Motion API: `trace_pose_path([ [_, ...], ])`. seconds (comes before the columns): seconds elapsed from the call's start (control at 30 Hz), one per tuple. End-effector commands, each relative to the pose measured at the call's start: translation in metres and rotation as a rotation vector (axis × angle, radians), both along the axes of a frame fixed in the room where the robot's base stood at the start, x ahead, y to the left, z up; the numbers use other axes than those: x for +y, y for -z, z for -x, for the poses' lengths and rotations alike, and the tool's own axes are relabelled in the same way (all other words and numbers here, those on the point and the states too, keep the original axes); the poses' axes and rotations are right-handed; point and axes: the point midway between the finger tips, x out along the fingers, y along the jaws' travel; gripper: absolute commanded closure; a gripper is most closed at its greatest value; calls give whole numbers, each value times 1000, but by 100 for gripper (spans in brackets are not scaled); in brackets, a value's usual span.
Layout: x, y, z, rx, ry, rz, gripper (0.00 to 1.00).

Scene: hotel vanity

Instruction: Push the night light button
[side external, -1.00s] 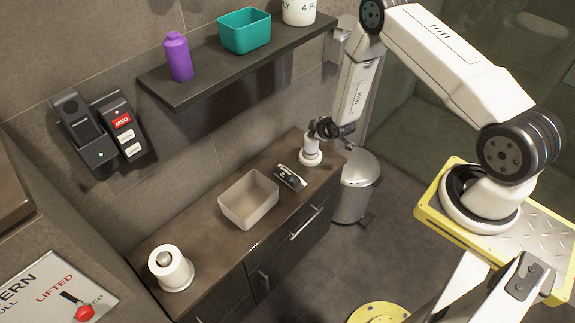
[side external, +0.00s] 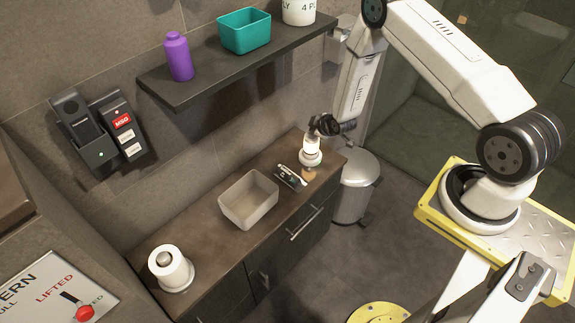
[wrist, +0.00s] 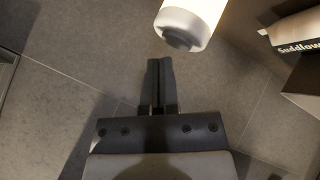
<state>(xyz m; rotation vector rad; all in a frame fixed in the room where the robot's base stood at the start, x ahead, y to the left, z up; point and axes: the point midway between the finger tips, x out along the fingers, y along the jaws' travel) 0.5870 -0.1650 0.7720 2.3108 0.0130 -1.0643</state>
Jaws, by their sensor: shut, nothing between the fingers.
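A shelf (side external: 200,90) holding several containers is on the wall above. A metal bin (side external: 358,185) stands beside the counter.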

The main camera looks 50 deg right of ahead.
Motion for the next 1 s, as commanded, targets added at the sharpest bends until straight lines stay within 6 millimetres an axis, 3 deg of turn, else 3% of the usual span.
trace_pose_path([
  [1.0, 0, -59, 0, 0, 0, 0, 100],
])
